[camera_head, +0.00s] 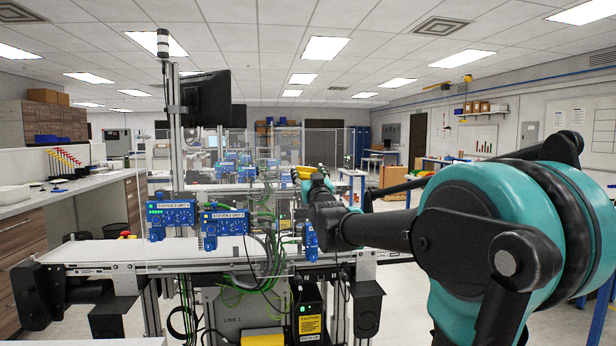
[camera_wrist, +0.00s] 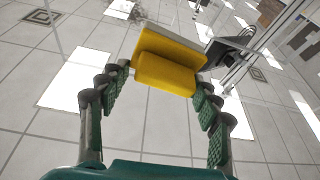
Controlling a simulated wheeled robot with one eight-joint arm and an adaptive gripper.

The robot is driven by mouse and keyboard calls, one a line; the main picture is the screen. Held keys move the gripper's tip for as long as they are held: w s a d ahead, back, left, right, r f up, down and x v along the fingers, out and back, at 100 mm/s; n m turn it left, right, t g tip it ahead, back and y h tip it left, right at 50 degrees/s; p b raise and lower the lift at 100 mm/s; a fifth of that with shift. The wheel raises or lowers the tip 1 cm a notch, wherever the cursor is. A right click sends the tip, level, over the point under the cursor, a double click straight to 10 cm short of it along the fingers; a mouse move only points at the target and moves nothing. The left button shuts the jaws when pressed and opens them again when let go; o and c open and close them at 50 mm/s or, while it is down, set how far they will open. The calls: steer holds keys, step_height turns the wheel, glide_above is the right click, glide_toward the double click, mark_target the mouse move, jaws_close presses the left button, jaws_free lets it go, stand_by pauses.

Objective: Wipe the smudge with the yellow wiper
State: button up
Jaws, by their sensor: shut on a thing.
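The yellow wiper (camera_wrist: 168,72) fills the upper middle of the wrist view, a yellow block with a pale edge. My gripper (camera_wrist: 163,82) has its two green-padded fingers on either side of it and holds it up, with ceiling tiles and lights behind. In the head view my gripper (camera_head: 312,182) reaches out over the conveyor, and a bit of the yellow wiper (camera_head: 304,171) shows at its end. Whether the wiper touches a surface cannot be told.
A white conveyor belt (camera_head: 105,251) runs across below the arm. Clear upright panels (camera_head: 262,145) stand behind. A counter (camera_head: 60,200) lines the left wall.

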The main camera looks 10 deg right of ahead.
steer(key=shift+w, duration=3.15)
steer(key=shift+w, duration=0.95)
steer(key=shift+s+d, duration=0.1)
steer(key=shift+d, duration=5.55)
steer(key=shift+r, duration=0.1)
